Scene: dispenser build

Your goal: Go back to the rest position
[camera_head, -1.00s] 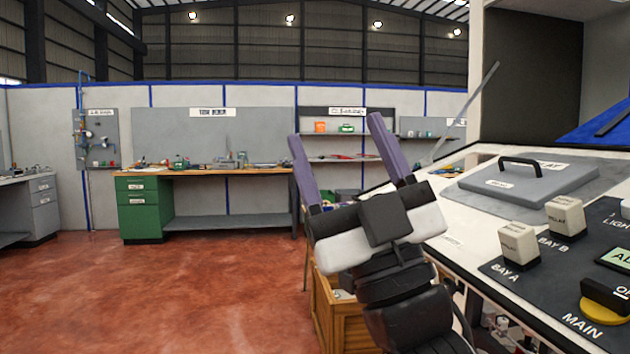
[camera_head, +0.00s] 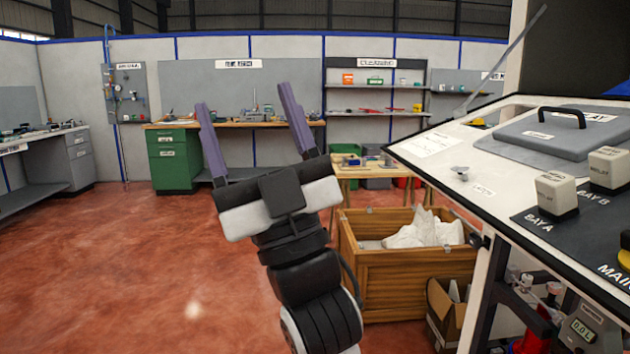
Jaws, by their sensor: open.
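My gripper (camera_head: 246,100) is raised in the middle of the head view with its two purple fingers spread wide and nothing between them. It stands in free air over the red floor, left of the machine's slanted control panel (camera_head: 425,142) and apart from it. My black and white wrist and forearm show below the fingers.
On the panel are a grey lid (camera_head: 545,135) with a black handle and the Bay A block (camera_head: 557,192). A wooden crate (camera_head: 410,280) with white material stands below the panel, beside my arm. A green-drawer workbench (camera_head: 174,160) is behind. The floor at left is clear.

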